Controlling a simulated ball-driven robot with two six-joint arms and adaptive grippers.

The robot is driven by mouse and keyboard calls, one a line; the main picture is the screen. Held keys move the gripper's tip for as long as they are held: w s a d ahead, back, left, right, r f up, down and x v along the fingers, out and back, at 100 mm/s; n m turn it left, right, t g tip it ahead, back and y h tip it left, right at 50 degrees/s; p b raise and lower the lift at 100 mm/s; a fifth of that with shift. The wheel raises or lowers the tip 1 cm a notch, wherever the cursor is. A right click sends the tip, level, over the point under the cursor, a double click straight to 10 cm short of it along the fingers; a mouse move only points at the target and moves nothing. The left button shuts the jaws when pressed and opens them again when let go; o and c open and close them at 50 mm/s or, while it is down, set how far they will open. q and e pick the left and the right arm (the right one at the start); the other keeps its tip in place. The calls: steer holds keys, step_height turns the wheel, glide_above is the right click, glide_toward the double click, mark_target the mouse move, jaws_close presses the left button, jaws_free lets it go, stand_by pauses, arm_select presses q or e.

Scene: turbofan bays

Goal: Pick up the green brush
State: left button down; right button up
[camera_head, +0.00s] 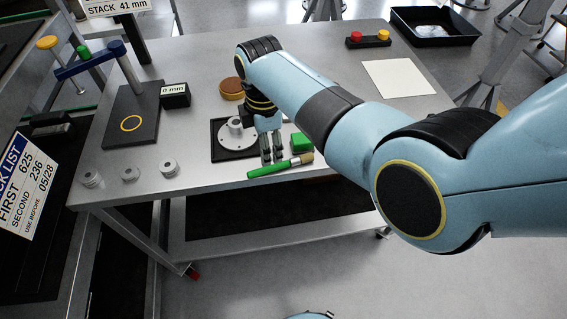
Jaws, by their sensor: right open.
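The green brush (268,171) lies flat on the table near its front edge. Its handle points left and its pale bristle end points right. My right gripper (272,160) is just above and behind the brush, pointing down, with its fingers apart. I cannot tell whether the fingertips touch the brush. A green block (301,141) sits right behind the bristle end, close to the gripper. My left gripper is not in view.
A black square tray (220,150) with a grey flanged part is left of the gripper. Several metal rings (130,173) stand along the front left. A gauge stand (115,132) is farther left. A white sheet (399,78) and a black bin (434,38) are at the back right.

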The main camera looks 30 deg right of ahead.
mark_target(270, 167)
steer(key=shift+f, duration=0.8)
steer(key=f+b, duration=0.1)
steer(key=b, duration=0.1)
steer(key=f+b, duration=0.4)
steer(key=shift+s, duration=0.25)
jaws_close()
